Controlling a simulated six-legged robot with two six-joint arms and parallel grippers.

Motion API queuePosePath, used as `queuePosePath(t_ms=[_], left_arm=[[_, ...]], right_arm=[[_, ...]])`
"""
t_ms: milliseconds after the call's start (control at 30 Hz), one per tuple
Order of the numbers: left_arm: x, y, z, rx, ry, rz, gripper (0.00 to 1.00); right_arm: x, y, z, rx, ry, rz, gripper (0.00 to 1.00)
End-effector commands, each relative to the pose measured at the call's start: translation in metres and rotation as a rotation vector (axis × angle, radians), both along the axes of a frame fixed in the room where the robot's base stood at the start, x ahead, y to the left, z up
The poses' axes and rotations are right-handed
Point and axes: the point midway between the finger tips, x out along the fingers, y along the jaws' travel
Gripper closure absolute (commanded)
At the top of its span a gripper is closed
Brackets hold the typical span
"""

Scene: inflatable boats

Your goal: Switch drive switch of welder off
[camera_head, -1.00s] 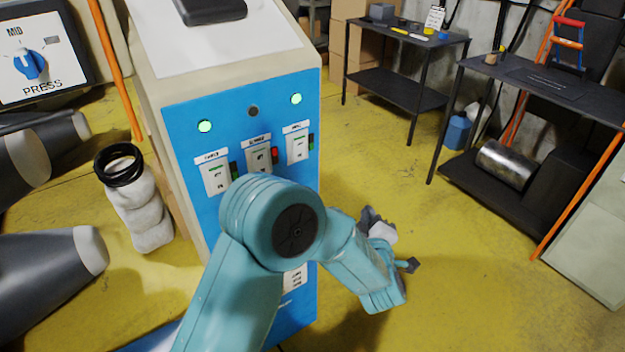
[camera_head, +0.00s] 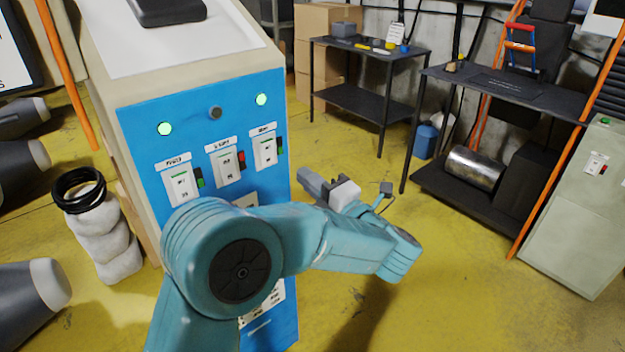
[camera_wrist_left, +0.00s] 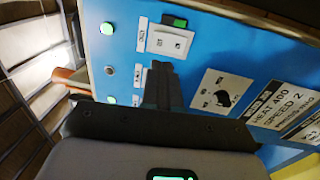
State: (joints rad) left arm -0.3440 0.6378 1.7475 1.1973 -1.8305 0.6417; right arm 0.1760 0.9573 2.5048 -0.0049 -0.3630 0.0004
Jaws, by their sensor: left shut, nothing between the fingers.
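The welder's blue panel (camera_head: 140,130) has three white rocker switches side by side under blurred labels. The right-hand one, apparently the drive switch (camera_head: 264,151), has a green mark beside it; the left switch (camera_head: 181,186) also has green, the middle switch (camera_head: 228,165) red. In the left wrist view the panel is turned sideways, and the drive switch (camera_wrist_left: 170,42) shows near the top with its green mark. My left gripper (camera_head: 308,182) is shut and empty, at the panel's right side. Its fingertips (camera_wrist_left: 160,72) appear just below that switch and cover part of the panel. Contact cannot be told.
Two indicator lamps, left (camera_head: 165,129) and right (camera_head: 261,99), glow green; the middle lamp (camera_head: 215,112) is dark. Black shelving tables (camera_head: 365,47) stand behind. A grey-green cabinet (camera_head: 580,215) is at the right. Yellow floor lies open between.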

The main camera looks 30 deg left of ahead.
Motion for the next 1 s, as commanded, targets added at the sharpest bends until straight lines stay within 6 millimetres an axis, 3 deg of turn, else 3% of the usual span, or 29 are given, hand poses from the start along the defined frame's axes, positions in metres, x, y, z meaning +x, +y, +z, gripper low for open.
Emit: queuePosePath(t_ms=[200,400,600,1000], left_arm=[[0.018,0.046,0.007,0.001,0.001,0.005,1.00],[0.031,0.076,0.011,0.001,0.000,0.002,1.00],[0.037,0.089,0.012,0.001,0.002,-0.001,1.00],[0.038,0.093,0.015,-0.021,0.009,0.002,1.00]], right_arm=[[0.000,0.000,0.008,0.000,0.000,0.000,0.43],[0.000,0.000,0.012,0.000,0.000,0.000,0.43],[0.000,0.000,0.014,0.000,0.000,0.000,0.43],[0.000,0.000,0.016,0.000,0.000,0.000,0.43]])
